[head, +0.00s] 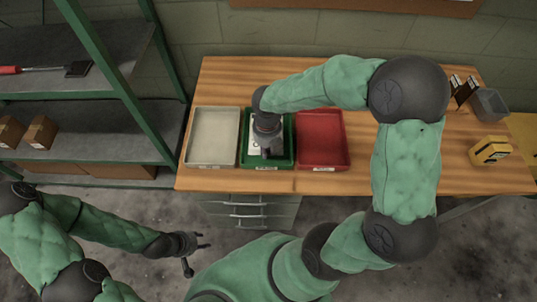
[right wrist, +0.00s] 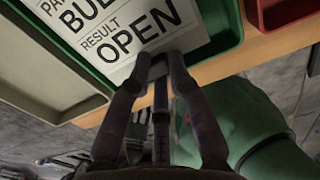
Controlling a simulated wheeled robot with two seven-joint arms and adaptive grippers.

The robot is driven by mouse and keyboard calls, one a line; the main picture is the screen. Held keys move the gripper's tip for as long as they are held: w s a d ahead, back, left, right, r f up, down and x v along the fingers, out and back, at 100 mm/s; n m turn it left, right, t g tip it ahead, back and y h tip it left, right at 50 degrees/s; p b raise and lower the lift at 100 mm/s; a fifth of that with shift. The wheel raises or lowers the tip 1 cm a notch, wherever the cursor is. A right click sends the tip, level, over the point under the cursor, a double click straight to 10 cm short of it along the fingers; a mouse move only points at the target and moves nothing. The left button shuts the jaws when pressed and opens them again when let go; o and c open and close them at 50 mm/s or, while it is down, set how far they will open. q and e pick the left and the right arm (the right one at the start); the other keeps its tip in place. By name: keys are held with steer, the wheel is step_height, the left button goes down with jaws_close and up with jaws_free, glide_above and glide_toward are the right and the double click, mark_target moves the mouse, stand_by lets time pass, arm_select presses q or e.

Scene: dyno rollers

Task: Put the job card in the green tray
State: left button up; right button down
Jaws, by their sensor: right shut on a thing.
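The job card (head: 254,148) is a white sheet at the green tray, mostly covered by my right gripper in the head view. In the right wrist view the card (right wrist: 105,40) shows large print with "RESULT OPEN". My right gripper (right wrist: 158,62) is shut on the card's near edge. The green tray (head: 281,164) stands between a white-grey tray and a red tray; its green rim (right wrist: 215,45) shows beside the card. I cannot tell whether the card touches the tray floor. My left gripper (head: 197,254) is open and empty, low in front of the workbench at the left.
The pale tray (head: 212,137) and red tray (head: 320,140) flank the green one on the wooden workbench (head: 350,180). A yellow device (head: 490,151) and grey bin (head: 490,104) are at the right. A green-framed shelf (head: 110,85) stands at the left.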

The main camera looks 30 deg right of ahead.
steer(key=f, duration=0.1)
steer(key=f+b, duration=0.2)
steer(key=f, duration=0.1)
steer(key=shift+w+d, duration=0.3)
steer(key=shift+d, duration=0.05)
steer(key=shift+f, duration=0.1)
steer(key=c, duration=1.1)
jaws_free()
steer(key=shift+c, duration=0.2)
step_height(320, 180, up, 12)
steer(key=p, duration=0.5)
